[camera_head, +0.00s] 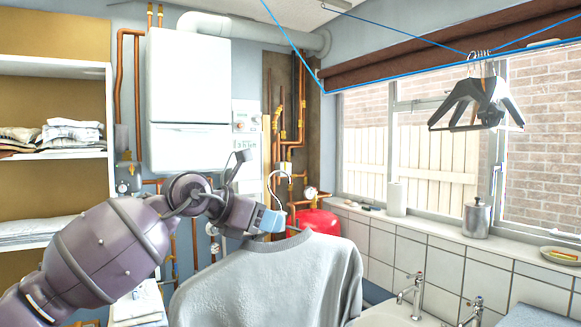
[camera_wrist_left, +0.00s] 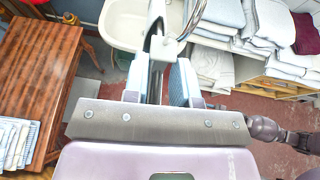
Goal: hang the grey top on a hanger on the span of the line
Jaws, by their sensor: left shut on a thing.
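The grey top (camera_head: 275,285) hangs on a hanger (camera_head: 280,185) whose metal hook rises above its neckline. My left gripper (camera_head: 268,220) is shut on the hanger just below the hook, and the top hangs below it. In the left wrist view the two fingers (camera_wrist_left: 157,85) close on the hanger's neck, and the curved hook (camera_wrist_left: 190,18) shows beyond them. The blue line (camera_head: 405,76) runs high across the room in front of the window, up and to the right of the held hanger. The hook is apart from the line. My right gripper is not in view.
Several dark empty hangers (camera_head: 480,98) hang bunched on the line at the right. A steel canister (camera_head: 476,219) and a paper roll (camera_head: 397,199) stand on the windowsill. A sink with taps (camera_head: 417,292) is below. A white boiler (camera_head: 188,100) and shelves of folded cloth (camera_head: 70,132) are left.

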